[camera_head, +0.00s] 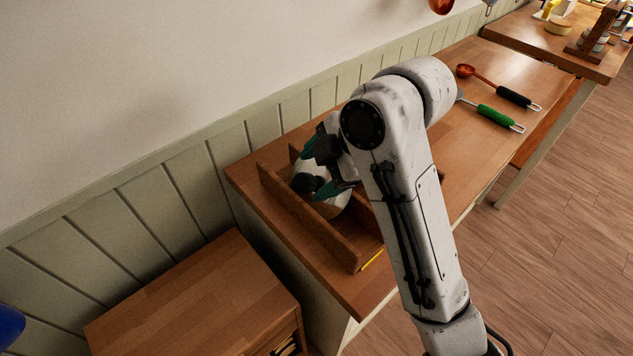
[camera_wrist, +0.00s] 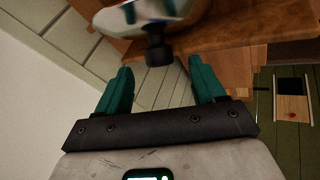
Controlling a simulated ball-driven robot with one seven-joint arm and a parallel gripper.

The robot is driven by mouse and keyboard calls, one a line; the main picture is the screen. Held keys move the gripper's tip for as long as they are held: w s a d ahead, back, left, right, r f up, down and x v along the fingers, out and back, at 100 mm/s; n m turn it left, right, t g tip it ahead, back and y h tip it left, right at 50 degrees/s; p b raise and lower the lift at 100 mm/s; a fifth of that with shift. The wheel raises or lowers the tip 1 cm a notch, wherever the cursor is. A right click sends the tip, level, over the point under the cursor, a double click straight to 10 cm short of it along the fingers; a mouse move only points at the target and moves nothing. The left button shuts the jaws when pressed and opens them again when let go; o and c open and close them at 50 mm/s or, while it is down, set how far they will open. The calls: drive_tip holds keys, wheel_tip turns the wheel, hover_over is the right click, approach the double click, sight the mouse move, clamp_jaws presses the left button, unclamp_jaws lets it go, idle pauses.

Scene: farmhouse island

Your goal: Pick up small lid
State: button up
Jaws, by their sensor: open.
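A pale, shiny lid (camera_head: 334,207) with a black knob (camera_head: 308,183) stands tilted on edge in a wooden rack on the counter; my arm hides part of it. In the wrist view the lid's shiny face (camera_wrist: 112,16) is cut off by the top edge, and its black knob (camera_wrist: 158,48) points toward my gripper. My gripper (camera_head: 314,168), with green fingers, is open and empty beside the knob. In the wrist view the knob is just beyond the gap between the open fingertips (camera_wrist: 158,72). I cannot tell from the pictures whether this is the small lid.
The rack's wooden divider (camera_head: 310,218) runs close below my gripper. A wooden cabinet (camera_head: 195,300) stands lower at the left. A green-handled utensil (camera_head: 497,116) and a copper ladle (camera_head: 495,88) lie farther right on the counter (camera_head: 520,65). The panelled wall (camera_head: 190,180) is close behind.

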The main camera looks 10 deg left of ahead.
sight(306, 178)
drive_tip(key=shift+x, duration=1.45)
drive_tip(key=shift+c, duration=0.2)
clamp_jaws()
